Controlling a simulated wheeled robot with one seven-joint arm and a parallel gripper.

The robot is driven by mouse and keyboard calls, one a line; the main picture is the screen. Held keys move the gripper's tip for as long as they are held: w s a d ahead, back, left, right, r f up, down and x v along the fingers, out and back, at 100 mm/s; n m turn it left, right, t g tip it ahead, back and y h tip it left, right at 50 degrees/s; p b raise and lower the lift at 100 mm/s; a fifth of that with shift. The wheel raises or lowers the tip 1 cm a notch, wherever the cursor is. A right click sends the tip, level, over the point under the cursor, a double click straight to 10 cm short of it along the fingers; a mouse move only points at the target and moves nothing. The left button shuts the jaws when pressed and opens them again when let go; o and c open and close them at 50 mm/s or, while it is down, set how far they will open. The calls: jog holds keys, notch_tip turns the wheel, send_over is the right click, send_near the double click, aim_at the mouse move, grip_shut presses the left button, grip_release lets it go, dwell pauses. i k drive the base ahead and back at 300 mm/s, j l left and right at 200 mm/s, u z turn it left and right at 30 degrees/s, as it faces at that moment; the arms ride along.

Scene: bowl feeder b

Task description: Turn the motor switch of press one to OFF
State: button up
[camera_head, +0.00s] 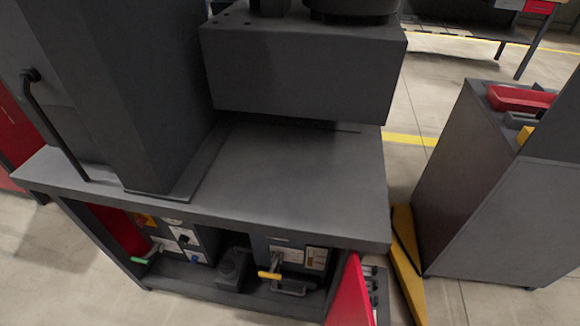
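A dark grey press-like machine with a table top (290,175) fills the middle of the head view. I cannot tell whether it is press one. Under the top, on the left, a control panel carries a white plate with a black knob (184,238), and below that a small blue control (195,259). Their labels are too small to read, so I cannot tell which is the motor switch or how it is set. My gripper is not in view.
Beside the panel is a green-tipped lever (140,260); a yellow-tipped lever (270,275) is further right. A red panel (350,295) juts out at the front right. A grey cabinet (500,205) stands on the right, with floor between. A bent black handle (52,125) is at the left.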

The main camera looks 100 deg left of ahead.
aim_at(140, 220)
jog(key=u, duration=2.05)
jog(key=k+u, duration=0.2)
jog(key=u, duration=1.15)
jog(key=i+j+u, duration=0.3)
jog(key=j, duration=0.15)
jog(key=i+j+u, duration=0.25)
jog(key=j, duration=0.15)
